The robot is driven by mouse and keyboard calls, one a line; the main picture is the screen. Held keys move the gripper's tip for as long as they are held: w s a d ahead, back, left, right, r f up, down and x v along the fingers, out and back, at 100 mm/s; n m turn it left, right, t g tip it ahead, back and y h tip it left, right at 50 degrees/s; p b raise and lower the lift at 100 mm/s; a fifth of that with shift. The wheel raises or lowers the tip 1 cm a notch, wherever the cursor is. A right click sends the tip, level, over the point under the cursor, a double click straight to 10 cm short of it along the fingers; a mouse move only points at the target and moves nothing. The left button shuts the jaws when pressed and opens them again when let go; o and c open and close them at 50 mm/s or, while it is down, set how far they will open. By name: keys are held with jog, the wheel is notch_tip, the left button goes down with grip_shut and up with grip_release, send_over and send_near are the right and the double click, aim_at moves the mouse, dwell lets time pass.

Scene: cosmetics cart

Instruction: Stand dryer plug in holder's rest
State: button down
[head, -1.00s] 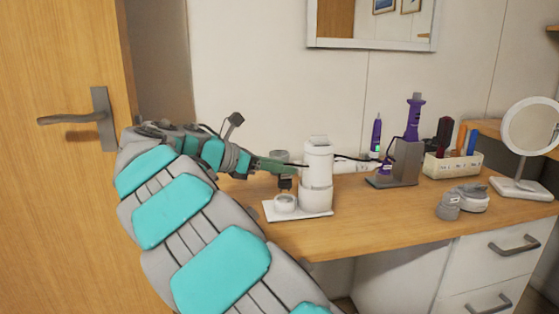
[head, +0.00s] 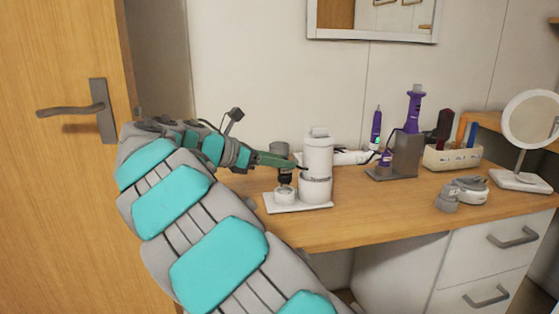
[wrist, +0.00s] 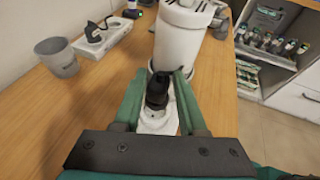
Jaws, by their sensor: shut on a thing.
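The dryer plug (wrist: 157,92) is a dark, stubby piece held between the green fingers of my gripper (wrist: 163,78). In the head view the plug (head: 285,178) hangs upright below the fingertips, just over the small white cup-shaped rest (head: 285,195). Its lower end is at or very near the cup's mouth; I cannot tell if it is inside. The white holder (head: 318,160) is a tall cylinder beside the rest, on a flat base (head: 310,208). In the wrist view the holder (wrist: 182,45) stands just beyond the plug, and the plug and fingers hide most of the rest.
A grey cup (head: 279,149) stands behind my gripper. A purple tool in a grey stand (head: 405,155), a cream bin (head: 450,160), a grey-white item (head: 468,188) and a round mirror (head: 530,125) are to the right. The tabletop (head: 380,215) is clear in front.

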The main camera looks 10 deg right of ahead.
jog(key=shift+m+g+p, duration=0.3)
jog(key=shift+p, duration=0.1)
dwell(1.3)
jog(key=shift+f, duration=1.3)
jog(key=shift+r, duration=0.1)
jog(key=shift+r, duration=0.85)
jog(key=shift+f, duration=0.8)
dwell(0.6)
jog(key=c, duration=0.5)
grip_release()
jog(key=shift+c, duration=0.2)
jog(key=shift+a, duration=0.1)
